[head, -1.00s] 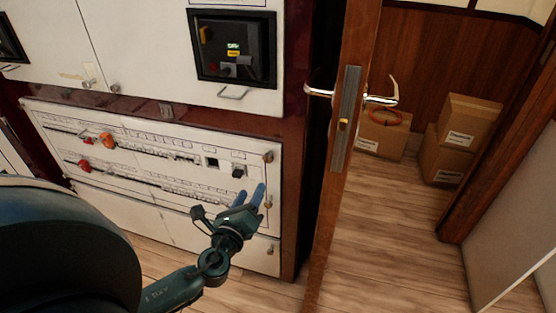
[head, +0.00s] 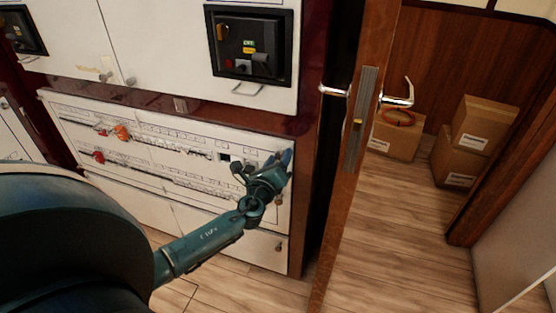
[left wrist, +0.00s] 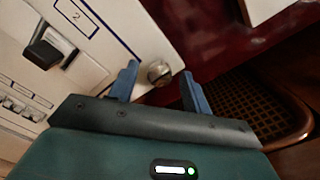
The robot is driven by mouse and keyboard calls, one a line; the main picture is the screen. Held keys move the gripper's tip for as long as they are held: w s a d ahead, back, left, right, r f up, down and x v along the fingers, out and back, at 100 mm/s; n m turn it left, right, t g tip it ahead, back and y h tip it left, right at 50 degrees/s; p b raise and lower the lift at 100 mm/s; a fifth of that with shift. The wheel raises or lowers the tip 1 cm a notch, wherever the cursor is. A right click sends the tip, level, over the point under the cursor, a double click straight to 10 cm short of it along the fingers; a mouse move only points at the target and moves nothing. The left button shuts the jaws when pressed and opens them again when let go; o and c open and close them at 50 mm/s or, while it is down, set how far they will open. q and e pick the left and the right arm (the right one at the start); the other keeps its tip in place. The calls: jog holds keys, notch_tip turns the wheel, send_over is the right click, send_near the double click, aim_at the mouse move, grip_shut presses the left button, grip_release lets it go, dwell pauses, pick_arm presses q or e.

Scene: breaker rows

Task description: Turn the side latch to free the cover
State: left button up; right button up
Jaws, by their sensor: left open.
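The cover is the white breaker panel (head: 150,135), with two rows of breakers, low on the cabinet front. The side latch is a small round metal knob (left wrist: 159,73) at the cover's edge. In the left wrist view it shows between the blue fingertips and just beyond them, with no visible contact. My left gripper (head: 281,158) is open at the panel's upper right corner, where it hides the latch in the head view. It also fills the lower part of the left wrist view (left wrist: 160,80). My right gripper is not in view.
A second round fastener (head: 278,200) sits lower on the panel's right edge. A black switch (left wrist: 44,50) marked 2 is beside the latch. An open wooden door (head: 360,130) with a metal handle (head: 335,91) stands close right. Cardboard boxes (head: 480,125) lie beyond it.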

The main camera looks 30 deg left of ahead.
pick_arm(q)
jog(key=shift+c, duration=0.3)
jog(key=c, duration=0.9)
